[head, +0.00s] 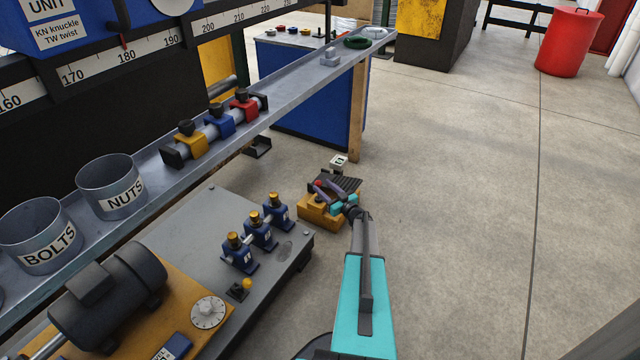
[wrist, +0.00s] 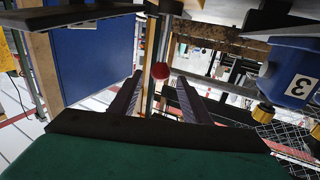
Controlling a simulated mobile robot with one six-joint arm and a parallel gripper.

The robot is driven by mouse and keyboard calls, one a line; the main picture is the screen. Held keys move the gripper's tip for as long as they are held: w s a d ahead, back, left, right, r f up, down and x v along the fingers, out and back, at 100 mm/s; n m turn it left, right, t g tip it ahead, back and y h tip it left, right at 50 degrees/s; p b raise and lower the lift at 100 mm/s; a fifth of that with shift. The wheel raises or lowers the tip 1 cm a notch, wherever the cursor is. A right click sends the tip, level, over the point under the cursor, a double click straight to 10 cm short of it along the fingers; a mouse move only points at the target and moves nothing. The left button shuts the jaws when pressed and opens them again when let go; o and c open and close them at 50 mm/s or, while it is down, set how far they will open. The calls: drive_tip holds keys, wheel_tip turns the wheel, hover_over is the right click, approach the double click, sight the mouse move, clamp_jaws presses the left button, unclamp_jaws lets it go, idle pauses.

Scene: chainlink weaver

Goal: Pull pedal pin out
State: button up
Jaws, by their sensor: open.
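The pedal (head: 349,183), black and ridged, sits on a yellow base (head: 318,213) on the floor beside the grey machine bed. The pin's red round knob (head: 318,183) shows small at the pedal's left side. In the wrist view the red knob (wrist: 160,70) appears between my two dark fingers, near their tips. My gripper (head: 322,188) is low over the yellow base, open, with fingers pointing toward the knob; it also shows in the wrist view (wrist: 158,80). Contact with the knob cannot be told. The pin's shaft is hidden.
The grey machine bed (head: 190,225) with blue clamps (head: 260,232) stands close left of the pedal. A long shelf (head: 290,90) with bins runs above it. Floor at right is clear.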

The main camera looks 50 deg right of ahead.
drive_tip(key=s+a+p, duration=0.1)
drive_tip(key=s+p, duration=0.1)
drive_tip(key=s, duration=0.7)
drive_tip(key=shift+s+a, duration=0.15)
drive_tip(key=shift+a, duration=0.05)
drive_tip(key=shift+a+r, duration=0.1)
drive_tip(key=w+a+r+m+g+h+p, duration=0.1)
drive_tip(key=w+a+m+g+h+p, duration=0.35)
drive_tip(key=a+p, duration=0.6)
drive_tip(key=s+a+n+g+y+p, duration=0.1)
drive_tip(key=s+a+g+p, duration=0.25)
drive_tip(key=a, duration=0.65)
drive_tip(key=s+a+n+g+y+p, duration=0.15)
drive_tip(key=a+g, duration=0.25)
drive_tip(key=a, duration=0.5)
drive_tip(key=s+a+r+n+g+y+p, duration=0.1)
drive_tip(key=s+a+r+g+p, duration=0.2)
drive_tip(key=s+a, duration=0.7)
drive_tip(key=s+a+r+n+g+y+p, duration=0.1)
drive_tip(key=s+a+r+g+p, duration=0.3)
drive_tip(key=s+a, duration=0.6)
drive_tip(key=s+a+r+n+g+y+p, duration=0.1)
drive_tip(key=s+a+r+g+p, duration=0.3)
drive_tip(key=s+a, duration=0.6)
wheel_tip(320, 180, up, 2)
drive_tip(key=shift+s+a+r+n+y+p, duration=0.2)
drive_tip(key=shift+a+n+y+p, duration=0.2)
drive_tip(key=shift+a+y, duration=0.4)
